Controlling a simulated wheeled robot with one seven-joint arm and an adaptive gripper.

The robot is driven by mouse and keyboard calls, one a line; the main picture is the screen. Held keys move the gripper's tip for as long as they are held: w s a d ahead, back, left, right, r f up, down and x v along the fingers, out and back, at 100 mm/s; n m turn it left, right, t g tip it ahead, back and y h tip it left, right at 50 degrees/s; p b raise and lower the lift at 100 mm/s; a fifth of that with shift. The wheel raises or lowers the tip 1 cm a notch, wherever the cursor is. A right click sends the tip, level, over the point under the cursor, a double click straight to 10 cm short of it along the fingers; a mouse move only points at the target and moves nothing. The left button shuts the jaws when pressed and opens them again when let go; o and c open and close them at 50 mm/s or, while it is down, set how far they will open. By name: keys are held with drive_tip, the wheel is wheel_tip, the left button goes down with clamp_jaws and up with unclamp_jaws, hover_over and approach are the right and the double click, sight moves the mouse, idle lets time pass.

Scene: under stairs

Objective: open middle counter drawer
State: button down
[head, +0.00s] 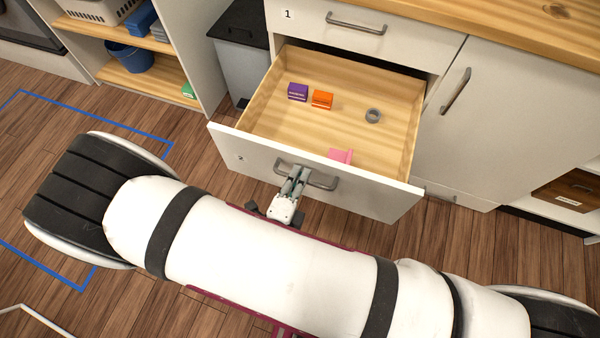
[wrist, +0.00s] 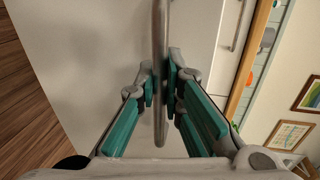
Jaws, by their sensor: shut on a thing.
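The middle counter drawer (head: 400,199), marked 2, stands pulled well out of the counter in the head view, its wooden inside showing. Its grey bar handle (head: 322,181) is on the front. My gripper (head: 294,178) is at the handle, its fingers shut on the bar. In the wrist view the handle (wrist: 160,50) runs upright between the teal finger pads of my gripper (wrist: 160,90). Inside the drawer lie a purple box (head: 297,92), an orange box (head: 322,100), a grey ring (head: 373,116) and a pink item (head: 341,156), partly hidden by the front.
Drawer 1 (head: 320,30) above is shut. A cabinet door (head: 490,120) is shut at the right. A grey bin (head: 243,68) stands left of the drawer. Open shelves (head: 135,78) hold a blue bucket (head: 127,58). The wooden floor (head: 480,260) is clear at the right.

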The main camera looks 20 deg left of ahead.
drive_tip(key=c, duration=2)
unclamp_jaws()
drive_tip(key=shift+o, duration=0.2)
